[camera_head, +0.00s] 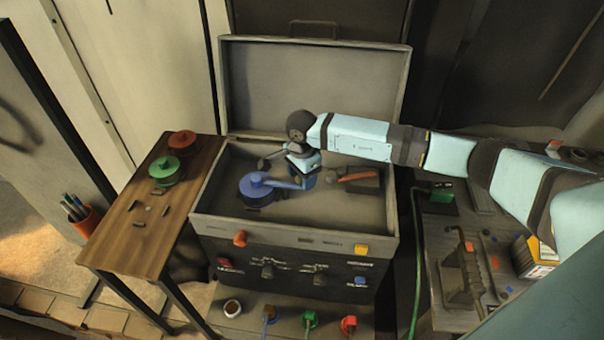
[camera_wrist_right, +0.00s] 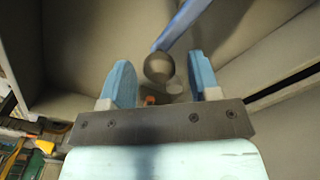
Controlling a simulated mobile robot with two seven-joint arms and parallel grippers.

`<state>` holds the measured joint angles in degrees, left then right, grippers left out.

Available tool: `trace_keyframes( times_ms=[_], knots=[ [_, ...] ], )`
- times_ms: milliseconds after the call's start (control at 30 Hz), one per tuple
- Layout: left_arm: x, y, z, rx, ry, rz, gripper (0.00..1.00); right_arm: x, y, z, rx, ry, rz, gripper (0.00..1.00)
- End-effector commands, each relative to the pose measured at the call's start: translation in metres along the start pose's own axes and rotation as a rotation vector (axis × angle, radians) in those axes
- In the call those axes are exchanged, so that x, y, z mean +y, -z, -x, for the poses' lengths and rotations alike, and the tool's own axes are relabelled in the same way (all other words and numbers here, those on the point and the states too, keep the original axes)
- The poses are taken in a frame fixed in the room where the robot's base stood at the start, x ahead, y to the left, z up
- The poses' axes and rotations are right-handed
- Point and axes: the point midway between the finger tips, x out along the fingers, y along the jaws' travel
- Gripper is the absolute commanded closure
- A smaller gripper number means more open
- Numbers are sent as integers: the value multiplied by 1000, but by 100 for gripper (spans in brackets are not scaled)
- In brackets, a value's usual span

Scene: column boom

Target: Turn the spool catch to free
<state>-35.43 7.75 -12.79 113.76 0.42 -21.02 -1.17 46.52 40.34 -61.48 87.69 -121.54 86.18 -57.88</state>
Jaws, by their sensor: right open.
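An open grey case (camera_head: 395,215) stands in the middle of the head view. Inside it, a blue spool (camera_head: 257,186) sits at the left, with a blue bar reaching right toward my gripper. An orange-handled part (camera_head: 354,177) lies at the right of the case. My right gripper (camera_head: 303,183) points down into the case and is open. In the wrist view, a blue bar (camera_wrist_right: 183,22) ending in a dark round knob (camera_wrist_right: 158,67) shows beyond and between the open fingers (camera_wrist_right: 163,82). I cannot tell whether they touch. Which part is the spool catch is unclear.
A wooden table (camera_head: 120,240) at the left holds a green spool (camera_head: 165,170) and a red spool (camera_head: 182,142). The case's raised lid (camera_head: 310,85) stands behind the gripper. A cluttered bench (camera_head: 430,230) lies at the right. The case walls bound the gripper's room.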

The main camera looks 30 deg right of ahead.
Motion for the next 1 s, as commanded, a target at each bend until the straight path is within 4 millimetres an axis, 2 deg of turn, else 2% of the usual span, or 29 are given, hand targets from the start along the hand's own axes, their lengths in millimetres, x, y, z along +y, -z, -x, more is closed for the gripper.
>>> trace_keyframes(
  times_ms=[200,267,433,767,1000],
  knots=[
    [0,1,0,1,0,1,100,0,0,0,0,0,0,44],
    [0,1,0,1,-1,1,100,0,0,0,0,0,0,55],
    [1,1,0,1,-2,1,100,0,0,0,0,0,-1,93],
    [2,-2,-1,1,-3,2,100,1,-1,-1,1,0,-36,93],
    [3,-10,-6,-2,-7,3,100,6,-5,-2,2,1,-168,93]
  ],
)
